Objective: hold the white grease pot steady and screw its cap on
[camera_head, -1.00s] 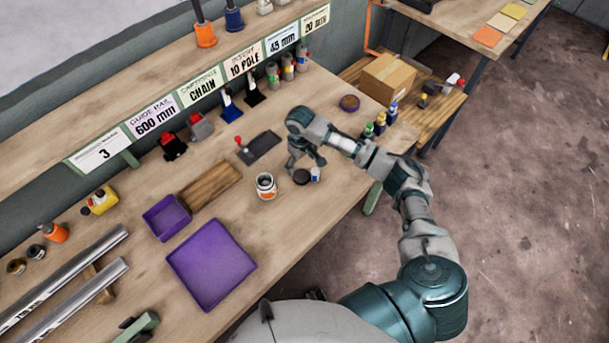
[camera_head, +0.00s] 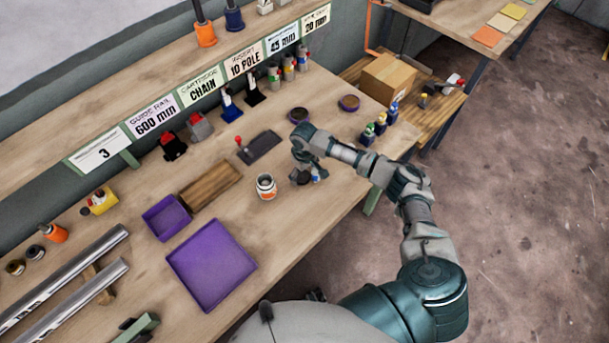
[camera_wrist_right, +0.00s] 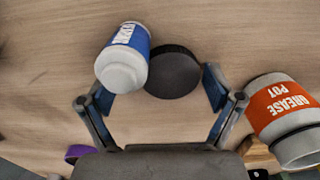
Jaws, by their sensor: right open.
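The white grease pot (camera_head: 266,187) with an orange label stands upright and open on the bench, left of my right gripper (camera_head: 309,177). In the right wrist view the grease pot (camera_wrist_right: 285,115) is at the right edge, outside the fingers. A black round cap (camera_wrist_right: 173,72) lies flat on the bench, beyond and between the fingertips of my open right gripper (camera_wrist_right: 150,92). In the head view the gripper mostly hides the cap. A blue and white bottle (camera_wrist_right: 126,58) is right beside the cap, near the left fingertip. My left gripper is not in view.
A purple tray (camera_head: 211,264) and a smaller purple bin (camera_head: 166,217) lie left of the pot. A dark plate (camera_head: 262,146) with a red-knobbed part lies behind it. Small bottles (camera_head: 380,122) stand to the right. Bare bench lies in front of the pot.

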